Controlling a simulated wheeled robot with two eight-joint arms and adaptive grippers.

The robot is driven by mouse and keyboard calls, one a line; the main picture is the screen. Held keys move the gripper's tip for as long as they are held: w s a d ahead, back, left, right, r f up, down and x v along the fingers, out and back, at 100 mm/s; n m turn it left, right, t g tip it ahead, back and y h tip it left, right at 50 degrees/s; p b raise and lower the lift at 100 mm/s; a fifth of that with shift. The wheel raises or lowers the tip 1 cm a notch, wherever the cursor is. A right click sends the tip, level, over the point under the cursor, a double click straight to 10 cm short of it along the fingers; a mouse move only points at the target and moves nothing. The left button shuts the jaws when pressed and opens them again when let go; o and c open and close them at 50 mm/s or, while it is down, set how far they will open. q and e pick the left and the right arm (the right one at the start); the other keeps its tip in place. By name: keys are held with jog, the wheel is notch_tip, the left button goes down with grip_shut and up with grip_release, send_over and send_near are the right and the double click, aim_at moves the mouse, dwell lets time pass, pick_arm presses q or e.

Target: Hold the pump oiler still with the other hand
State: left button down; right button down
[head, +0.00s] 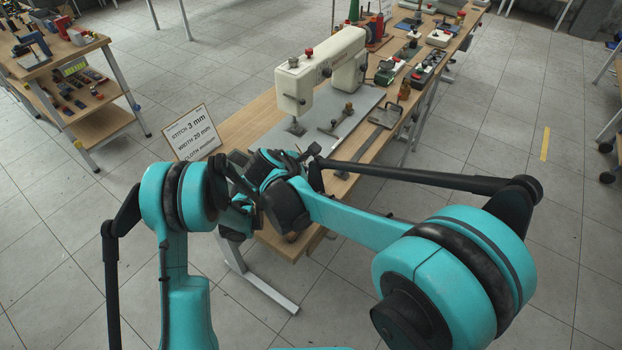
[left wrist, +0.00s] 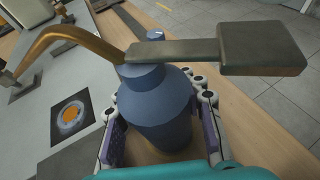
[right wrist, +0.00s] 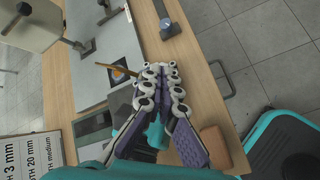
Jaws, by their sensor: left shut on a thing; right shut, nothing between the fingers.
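The pump oiler (left wrist: 155,110) has a blue body, a brass curved spout (left wrist: 62,40) pointing left and a flat grey lever (left wrist: 262,48) reaching right in the left wrist view. My left gripper (left wrist: 160,100) is shut around the body, one finger on each side. In the right wrist view the brass spout (right wrist: 106,68) shows just beyond my right gripper (right wrist: 160,75), whose fingertips are together and empty. The fingers hide much of what lies behind them, so I cannot tell whether they touch the oiler. In the head view my arms hide the oiler.
A cream sewing machine (head: 346,62) stands on a grey plate (head: 362,104) on the wooden bench. A sign (head: 195,134) stands at the bench's left edge. An orange-marked square (left wrist: 70,116) lies beside the oiler. A brown block (right wrist: 215,143) lies near the bench edge.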

jog(key=shift+r, duration=0.15)
jog(key=shift+r, duration=2.4)
notch_tip(320, 180, up, 4)
jog(key=shift+w+f, duration=0.1)
jog(key=shift+f, duration=0.05)
dwell(0.3)
jog(key=shift+f, duration=4.4)
jog(key=shift+f, duration=0.1)
jog(key=shift+f, duration=0.3)
